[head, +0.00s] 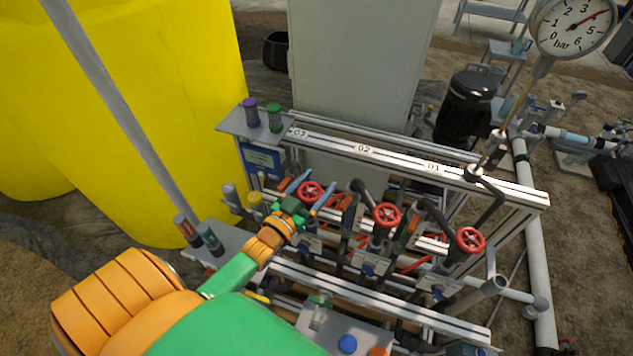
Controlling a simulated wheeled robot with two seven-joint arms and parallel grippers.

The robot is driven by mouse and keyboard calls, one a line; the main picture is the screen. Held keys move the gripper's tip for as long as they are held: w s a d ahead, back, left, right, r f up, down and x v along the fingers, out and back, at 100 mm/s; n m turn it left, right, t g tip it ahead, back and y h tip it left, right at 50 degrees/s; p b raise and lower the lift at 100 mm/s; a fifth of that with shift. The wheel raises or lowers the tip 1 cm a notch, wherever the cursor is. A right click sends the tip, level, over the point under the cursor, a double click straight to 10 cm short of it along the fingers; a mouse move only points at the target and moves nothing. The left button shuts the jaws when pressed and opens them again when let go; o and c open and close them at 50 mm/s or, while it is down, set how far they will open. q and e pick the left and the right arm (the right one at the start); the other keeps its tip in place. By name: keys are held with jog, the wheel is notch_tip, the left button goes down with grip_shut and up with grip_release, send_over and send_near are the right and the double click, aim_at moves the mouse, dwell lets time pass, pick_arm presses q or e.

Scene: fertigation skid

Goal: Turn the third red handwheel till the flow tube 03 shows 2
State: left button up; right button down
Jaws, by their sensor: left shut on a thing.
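Three red handwheels stand in a slanting row on the skid. The leftmost handwheel (310,191) is by the plate marked 03 (299,132). The middle handwheel (386,215) is below the 02 plate, and the right handwheel (470,240) is below the 01 plate. My left gripper (316,186) reaches in from the lower left, its blue fingers on either side of the leftmost handwheel, shut on it. My right gripper is not in view. I cannot make out flow tube 03 or its reading.
A metal rail (400,159) runs behind the handwheels, and black hoses arch beside them. A yellow tank (190,110) stands at the left, a grey cabinet (360,60) behind. A round bar gauge (573,26) rises at the upper right. Small containers stand on the left shelves.

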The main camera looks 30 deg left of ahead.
pick_arm(q)
jog(key=o, duration=1.3)
jog(key=shift+s, duration=3.5)
